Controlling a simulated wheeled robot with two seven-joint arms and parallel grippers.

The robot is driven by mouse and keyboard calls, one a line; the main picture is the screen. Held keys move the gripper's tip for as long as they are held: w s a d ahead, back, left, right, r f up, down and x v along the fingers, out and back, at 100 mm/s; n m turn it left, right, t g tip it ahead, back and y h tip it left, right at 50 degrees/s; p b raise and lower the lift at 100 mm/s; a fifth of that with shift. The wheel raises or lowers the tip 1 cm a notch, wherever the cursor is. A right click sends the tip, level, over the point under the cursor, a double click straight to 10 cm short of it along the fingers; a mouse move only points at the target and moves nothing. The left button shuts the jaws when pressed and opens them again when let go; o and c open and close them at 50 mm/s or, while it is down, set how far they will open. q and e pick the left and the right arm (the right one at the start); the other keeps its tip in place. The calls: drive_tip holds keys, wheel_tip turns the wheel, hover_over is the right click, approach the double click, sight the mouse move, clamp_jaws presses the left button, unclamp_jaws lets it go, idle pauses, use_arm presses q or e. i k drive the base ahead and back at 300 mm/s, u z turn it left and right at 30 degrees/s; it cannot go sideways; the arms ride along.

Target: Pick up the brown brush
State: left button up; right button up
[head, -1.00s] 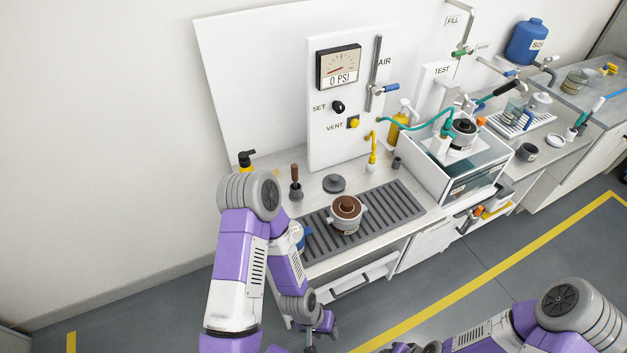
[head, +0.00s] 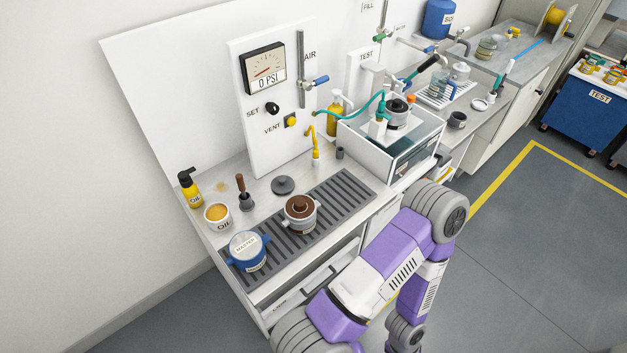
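The brown brush (head: 241,184) has a brown handle and stands upright at the left end of the bench, its lower end in or on a small dark base (head: 246,202). Its bristles are hidden. It stands between the cream OIL cup (head: 217,215) and a flat grey lid (head: 283,185). One of my purple and white arms fills the lower right, well apart from the brush. I cannot tell which arm it is. Neither gripper's fingers show in the head view.
A yellow OIL pump bottle (head: 190,187) stands left of the brush. A blue MASTER pot (head: 248,251) and a grey pot with a brown top (head: 300,212) sit on the ribbed grey mat (head: 346,189). The upright gauge panel (head: 269,130) rises behind. Floor is open at right.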

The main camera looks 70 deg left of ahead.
sight(240, 180)
drive_tip(key=z, duration=0.95)
drive_tip(key=k, duration=1.4)
drive_tip(key=u, duration=0.35)
